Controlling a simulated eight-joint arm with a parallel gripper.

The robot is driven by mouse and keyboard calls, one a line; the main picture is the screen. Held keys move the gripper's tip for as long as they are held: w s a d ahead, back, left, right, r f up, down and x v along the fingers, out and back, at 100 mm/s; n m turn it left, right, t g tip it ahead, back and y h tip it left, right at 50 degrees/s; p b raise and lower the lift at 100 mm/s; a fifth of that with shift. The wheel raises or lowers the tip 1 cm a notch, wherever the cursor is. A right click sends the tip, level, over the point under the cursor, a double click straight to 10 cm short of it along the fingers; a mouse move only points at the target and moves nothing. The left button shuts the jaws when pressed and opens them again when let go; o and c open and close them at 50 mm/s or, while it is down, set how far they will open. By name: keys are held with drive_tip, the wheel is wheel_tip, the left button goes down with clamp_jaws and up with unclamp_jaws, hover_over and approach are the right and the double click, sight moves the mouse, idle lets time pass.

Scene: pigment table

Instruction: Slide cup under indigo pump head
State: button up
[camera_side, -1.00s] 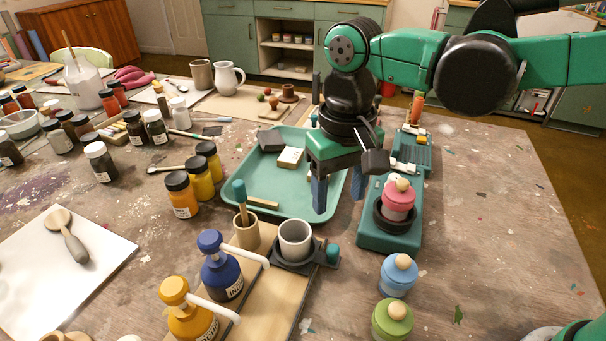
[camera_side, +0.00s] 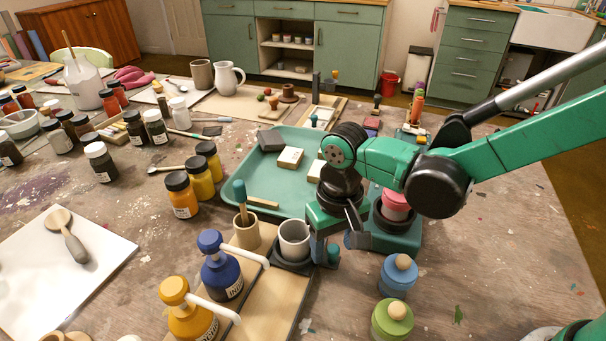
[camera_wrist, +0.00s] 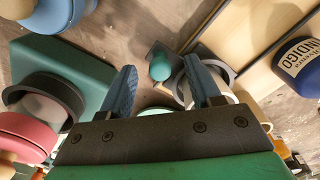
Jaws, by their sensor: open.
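The white cup (camera_side: 293,237) stands upright in a dark carriage (camera_side: 288,266) on a pale wooden board (camera_side: 262,300). A teal knob (camera_wrist: 160,66) is on the carriage's side. The indigo pump bottle (camera_side: 222,276) stands left of the cup, its white spout (camera_side: 248,255) pointing toward the carriage. Its label shows in the wrist view (camera_wrist: 303,66). My gripper (camera_wrist: 163,72) is open, fingers pointing down, just right of the cup in the side view. In the wrist view the knob appears between the fingertips, and one finger partly hides the cup. I cannot tell whether a finger touches anything.
A yellow pump bottle (camera_side: 188,318) stands in front of the indigo one. A brush pot (camera_side: 246,233) is behind. A teal tray (camera_side: 250,165) lies beyond. Blue (camera_side: 398,275) and green (camera_side: 392,320) lidded pots stand at right, with a pink-lidded pot (camera_side: 395,205) on a teal base.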

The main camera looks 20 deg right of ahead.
clamp_jaws()
idle(1.4)
